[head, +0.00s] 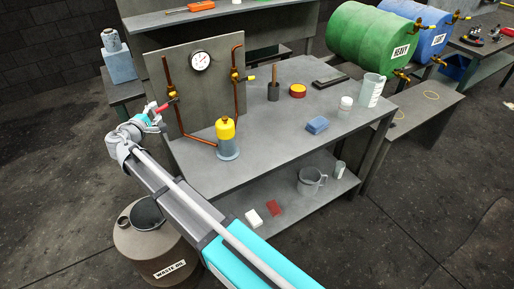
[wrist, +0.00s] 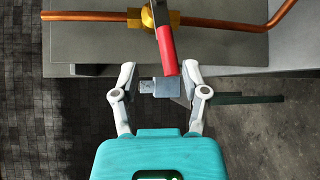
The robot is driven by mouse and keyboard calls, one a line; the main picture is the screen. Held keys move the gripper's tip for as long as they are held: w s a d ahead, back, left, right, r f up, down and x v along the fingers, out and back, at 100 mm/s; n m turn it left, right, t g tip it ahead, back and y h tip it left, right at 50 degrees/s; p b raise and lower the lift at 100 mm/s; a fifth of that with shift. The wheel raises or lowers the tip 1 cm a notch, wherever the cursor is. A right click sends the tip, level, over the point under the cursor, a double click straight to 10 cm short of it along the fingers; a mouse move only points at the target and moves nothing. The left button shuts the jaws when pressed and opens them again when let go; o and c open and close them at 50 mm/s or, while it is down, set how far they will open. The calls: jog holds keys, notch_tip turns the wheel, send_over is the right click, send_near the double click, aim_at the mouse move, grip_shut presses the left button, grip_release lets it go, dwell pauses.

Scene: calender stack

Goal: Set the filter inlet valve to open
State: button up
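A brass valve with a red lever handle (head: 161,108) sits on the left copper pipe of the upright panel. A second brass valve with a yellow handle (head: 249,78) is on the right pipe. Copper pipe runs from the left side to the yellow-topped filter (head: 226,131). I can read no label on either valve. My gripper (head: 153,114) is at the red handle. In the wrist view, the red handle (wrist: 167,54) reaches from the brass valve body (wrist: 160,18) towards the space between my parted fingers (wrist: 160,72). Contact is not clear.
The grey panel (head: 205,105) with a round gauge (head: 200,61) stands at the bench's left end. A waste oil drum (head: 165,255) stands below my arm.

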jog(key=p+v, duration=0.1)
jog(key=v, duration=0.8)
jog(key=w+d+f+m+g+h, duration=0.1)
jog(key=d+f+m+g, duration=0.2)
jog(key=d, duration=0.9)
jog(key=w+d+f+m+g+h+b, duration=0.1)
jog(key=w+d+f+m+g, duration=0.1)
jog(key=d, duration=1)
jog(key=w+d+f+m+g, duration=0.2)
jog(key=d+f+m+g, duration=0.2)
jog(key=d+f, duration=0.4)
jog(key=d+g, duration=0.1)
jog(key=d, duration=0.3)
jog(key=shift+d+m+h+b, duration=0.2)
jog(key=shift+m+h+b, duration=0.2)
jog(key=shift+w+f, duration=0.1)
